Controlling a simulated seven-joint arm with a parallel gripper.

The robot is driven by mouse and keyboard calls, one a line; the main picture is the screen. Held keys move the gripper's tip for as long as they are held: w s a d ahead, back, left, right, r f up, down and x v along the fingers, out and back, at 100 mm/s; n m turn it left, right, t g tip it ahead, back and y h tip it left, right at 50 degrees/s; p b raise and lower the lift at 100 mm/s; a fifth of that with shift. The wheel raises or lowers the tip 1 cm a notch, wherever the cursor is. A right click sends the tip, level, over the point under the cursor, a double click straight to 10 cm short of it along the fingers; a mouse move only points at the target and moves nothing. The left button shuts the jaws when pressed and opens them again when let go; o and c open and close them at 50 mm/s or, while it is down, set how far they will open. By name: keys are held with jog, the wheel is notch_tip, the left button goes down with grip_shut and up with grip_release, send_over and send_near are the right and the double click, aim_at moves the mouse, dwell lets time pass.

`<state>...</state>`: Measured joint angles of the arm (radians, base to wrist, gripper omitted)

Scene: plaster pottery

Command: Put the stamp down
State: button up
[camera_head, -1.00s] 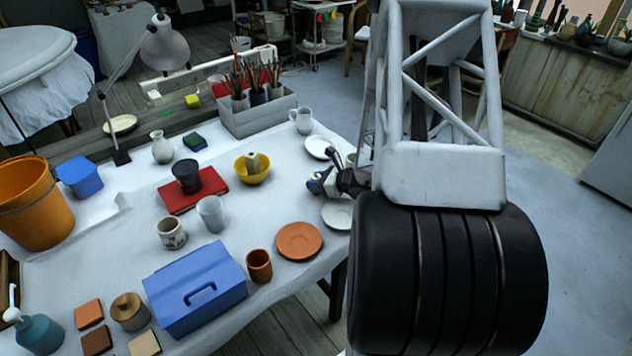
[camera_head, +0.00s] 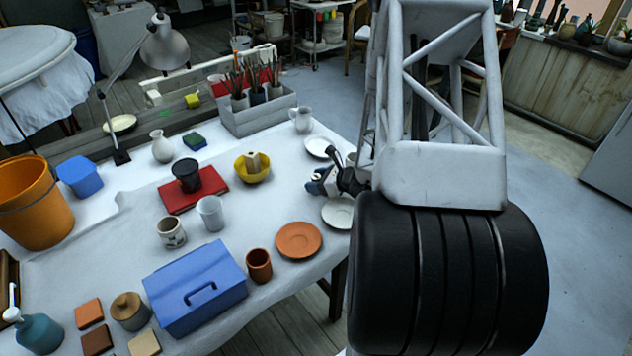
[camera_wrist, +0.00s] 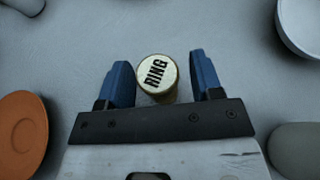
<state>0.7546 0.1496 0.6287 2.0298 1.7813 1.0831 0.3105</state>
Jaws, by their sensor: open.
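The stamp (camera_wrist: 157,77) is a short, pale tan cylinder with the dark word RING on its round top. In the wrist view it stands upright on the pale table between my blue fingers. My gripper (camera_wrist: 160,60) is open, with a gap on each side of the stamp. In the head view my gripper (camera_head: 322,184) is small, low over the table's right side near the white dishes. The stamp cannot be made out there.
An orange saucer (camera_wrist: 20,132) lies left of my gripper and a white dish (camera_wrist: 303,28) at the upper right. A rounded grey thing (camera_wrist: 297,150) is close at lower right. In the head view a yellow bowl (camera_head: 253,175) and a blue box (camera_head: 197,290) stand further left.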

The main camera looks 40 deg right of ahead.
jog(key=shift+v, duration=5.9)
jog(key=shift+w+a+r, duration=0.15)
jog(key=shift+a+r, duration=0.2)
jog(key=shift+a, duration=0.05)
jog(key=s+a+r+n+g+y, duration=0.1)
jog(key=a+r+n+g, duration=0.2)
jog(key=a+r+n, duration=0.35)
jog(key=a+r+n+g, duration=0.3)
jog(key=a, duration=0.6)
jog(key=s+a+r+n+g+y, duration=0.1)
jog(key=a+r+n+g, duration=0.1)
jog(key=a+r+n, duration=0.45)
jog(key=s+a+r+n+h, duration=0.4)
jog(key=s+a+r+n, duration=0.1)
jog(key=s+a+n, duration=0.2)
jog(key=s+a+r+n+g+h, duration=0.1)
jog(key=s+a+r+n+h, duration=0.3)
jog(key=s+a+r+n, duration=0.1)
jog(key=s+a+n, duration=0.1)
jog(key=s+n, duration=0.1)
jog(key=s, duration=0.1)
jog(key=shift+s+a+r+g, duration=0.2)
jog(key=shift+a+r+g, duration=0.1)
jog(key=shift+a, duration=0.05)
